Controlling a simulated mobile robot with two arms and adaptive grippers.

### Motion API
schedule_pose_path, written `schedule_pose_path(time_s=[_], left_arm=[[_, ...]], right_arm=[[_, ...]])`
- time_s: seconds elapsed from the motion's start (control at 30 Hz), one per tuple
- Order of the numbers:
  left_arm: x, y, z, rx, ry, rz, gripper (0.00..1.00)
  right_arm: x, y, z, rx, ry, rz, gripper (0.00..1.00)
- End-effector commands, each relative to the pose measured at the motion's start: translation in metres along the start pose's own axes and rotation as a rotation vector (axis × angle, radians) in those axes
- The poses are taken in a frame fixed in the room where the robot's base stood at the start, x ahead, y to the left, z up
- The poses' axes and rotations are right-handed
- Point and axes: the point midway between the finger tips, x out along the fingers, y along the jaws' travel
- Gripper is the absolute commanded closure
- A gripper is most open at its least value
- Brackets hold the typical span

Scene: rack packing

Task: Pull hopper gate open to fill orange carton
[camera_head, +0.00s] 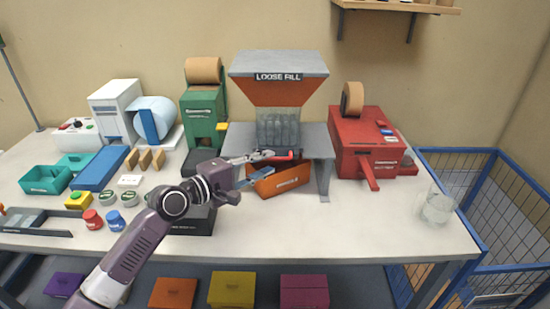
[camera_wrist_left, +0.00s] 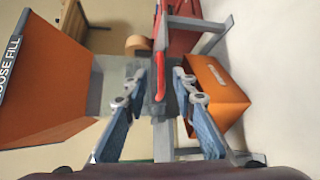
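The hopper (camera_head: 278,92), marked LOOSE FILL, has an orange funnel and a clear chute above a grey stand. Its red gate handle (camera_head: 284,157) sticks out below the chute. The handle also shows in the left wrist view (camera_wrist_left: 159,68), between my fingers. My left gripper (camera_head: 271,163) is open, one finger on each side of the handle, with gaps visible. The orange carton (camera_head: 290,184) stands under the hopper, partly hidden by my gripper; it also shows in the left wrist view (camera_wrist_left: 220,92). Its inside is not clear. My right gripper is out of view.
A red machine (camera_head: 365,140) stands right of the hopper and a green dispenser (camera_head: 203,118) left of it. A dark box (camera_head: 195,221) lies under my left arm. A glass (camera_head: 437,206) stands at the right edge. The table front, right of center, is clear.

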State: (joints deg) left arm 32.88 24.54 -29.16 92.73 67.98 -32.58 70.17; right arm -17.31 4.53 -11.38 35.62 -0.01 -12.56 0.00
Motion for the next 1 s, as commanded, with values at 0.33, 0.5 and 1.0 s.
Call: schedule_pose_path(time_s=[0.33, 0.5, 1.0], left_arm=[[0.034, 0.0, 0.001, 0.003, -0.001, 0.0, 0.75], [0.035, 0.0, 0.001, 0.003, 0.0, -0.001, 0.75], [0.035, -0.001, 0.001, 0.003, 0.0, -0.001, 1.0]], right_arm=[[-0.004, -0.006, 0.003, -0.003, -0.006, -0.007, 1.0], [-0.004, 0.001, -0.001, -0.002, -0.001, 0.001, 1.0], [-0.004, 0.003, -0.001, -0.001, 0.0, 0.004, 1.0]])
